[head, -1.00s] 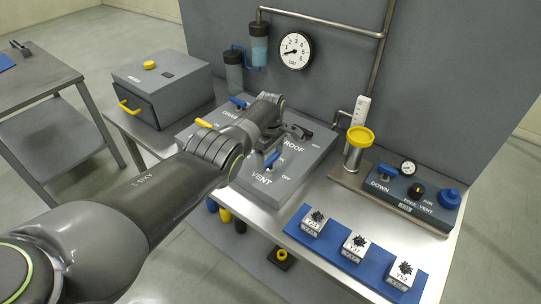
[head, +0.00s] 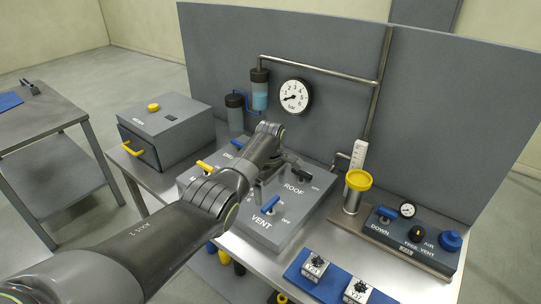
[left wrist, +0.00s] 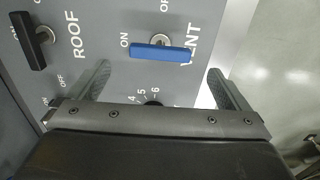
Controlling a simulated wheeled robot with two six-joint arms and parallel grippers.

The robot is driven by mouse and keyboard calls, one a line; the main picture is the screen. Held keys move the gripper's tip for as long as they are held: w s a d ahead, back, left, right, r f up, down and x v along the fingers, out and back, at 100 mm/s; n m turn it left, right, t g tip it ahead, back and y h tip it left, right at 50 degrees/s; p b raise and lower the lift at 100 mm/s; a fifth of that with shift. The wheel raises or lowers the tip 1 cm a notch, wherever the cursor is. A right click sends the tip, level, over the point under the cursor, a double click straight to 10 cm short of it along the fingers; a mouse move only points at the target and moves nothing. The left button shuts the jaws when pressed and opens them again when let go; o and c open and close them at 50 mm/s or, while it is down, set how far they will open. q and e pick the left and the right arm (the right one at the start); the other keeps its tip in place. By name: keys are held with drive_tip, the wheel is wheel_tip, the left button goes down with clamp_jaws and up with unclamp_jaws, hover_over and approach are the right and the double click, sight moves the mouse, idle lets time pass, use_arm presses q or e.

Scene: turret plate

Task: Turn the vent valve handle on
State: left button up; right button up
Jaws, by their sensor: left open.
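The vent valve handle (head: 270,205) is a blue bar above the VENT label on the sloping grey valve panel (head: 285,232). In the left wrist view the blue handle (left wrist: 160,53) lies crosswise, with ON to its left and an OFF mark above. My left gripper (head: 272,175) is over the panel, partly hidden by its own wrist in the head view. In the left wrist view its two fingers (left wrist: 160,85) are spread wide, empty, with the handle beyond and between them, apart from both. My right gripper is not in view.
The black ROOF handle (head: 303,178) is close beside the gripper. A yellow handle (head: 205,166) is at the panel's left. A yellow-topped cylinder (head: 356,190) and a control box (head: 410,240) stand right. A blue tray (head: 325,285) with labelled blocks is in front.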

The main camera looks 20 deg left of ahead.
sight(270, 202)
use_arm(q)
wheel_tip(270, 202, up, 12)
drive_tip(key=b, duration=0.3)
idle(0.4)
